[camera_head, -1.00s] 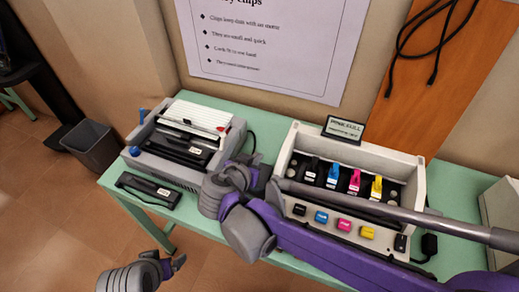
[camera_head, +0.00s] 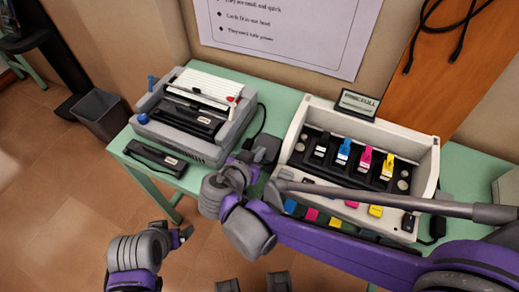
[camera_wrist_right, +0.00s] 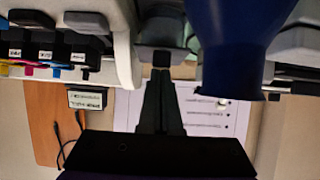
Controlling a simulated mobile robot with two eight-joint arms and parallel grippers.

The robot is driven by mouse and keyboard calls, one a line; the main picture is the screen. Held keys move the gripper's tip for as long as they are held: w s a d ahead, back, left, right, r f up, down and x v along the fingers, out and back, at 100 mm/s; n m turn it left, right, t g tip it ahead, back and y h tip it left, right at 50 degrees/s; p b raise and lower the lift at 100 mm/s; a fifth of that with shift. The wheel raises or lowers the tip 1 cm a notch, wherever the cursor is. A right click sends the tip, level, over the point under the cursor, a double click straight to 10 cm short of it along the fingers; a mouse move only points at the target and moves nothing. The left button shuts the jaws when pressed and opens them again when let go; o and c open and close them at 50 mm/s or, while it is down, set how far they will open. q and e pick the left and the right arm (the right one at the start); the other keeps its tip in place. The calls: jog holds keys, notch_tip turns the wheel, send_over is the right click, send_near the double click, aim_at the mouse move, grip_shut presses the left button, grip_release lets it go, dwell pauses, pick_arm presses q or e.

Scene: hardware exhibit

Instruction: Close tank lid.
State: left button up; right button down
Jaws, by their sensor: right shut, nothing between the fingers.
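The tank unit (camera_head: 428,170) is a white, open-topped box on the green table. Inside stands a row of upright tabs in black, blue (camera_head: 344,147), magenta (camera_head: 365,158) and yellow (camera_head: 387,166). Coloured labels show along its front, partly behind my right arm. I cannot tell which part is the lid. My right gripper (camera_head: 265,150) is shut and empty beside the unit's left end; in the right wrist view its fingers (camera_wrist_right: 161,65) are together, with the unit (camera_wrist_right: 124,45) to their left. My left gripper (camera_head: 184,236) hangs empty off the table's front; its jaw opening is unclear.
A grey machine (camera_head: 222,142) with white top sheets stands on the table's left. A black device (camera_head: 156,157) lies before it. A small sign (camera_head: 357,103) stands behind the tank unit. A bin (camera_head: 103,115) is on the floor. My right forearm crosses the unit's front.

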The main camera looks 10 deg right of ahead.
pick_arm(q)
jog(key=shift+f, duration=0.25)
pick_arm(e)
jog(key=shift+s+a+f, duration=0.1)
jog(key=shift+s+f, duration=0.3)
jog(key=shift+f, duration=0.35)
pick_arm(q)
jog(key=shift+s, duration=0.15)
pick_arm(e)
jog(key=shift+w+d+f+b, duration=0.15)
jog(key=shift+d+b, duration=0.05)
jog(key=shift+b, duration=0.15)
jog(key=w+r+p+v, duration=0.1)
jog(key=v, duration=1)
pick_arm(q)
notch_tip(320, 180, up, 7)
jog(key=w+p, duration=0.2)
jog(key=p, duration=0.4)
jog(key=shift+r, duration=0.15)
pick_arm(e)
jog(key=s+d+f+n+g+y, duration=0.1)
jog(key=s+d+n+g+y, duration=0.1)
jog(key=d, duration=0.6)
jog(key=s+d+f+n+g+y, duration=0.2)
jog(key=s+d+n+y, duration=0.2)
jog(key=d, duration=0.4)
jog(key=shift+s+f+n+g+y, duration=0.3)
jog(key=shift+s+n+y, duration=0.1)
jog(key=shift+s, duration=0.3)
jog(key=shift+d, duration=0.1)
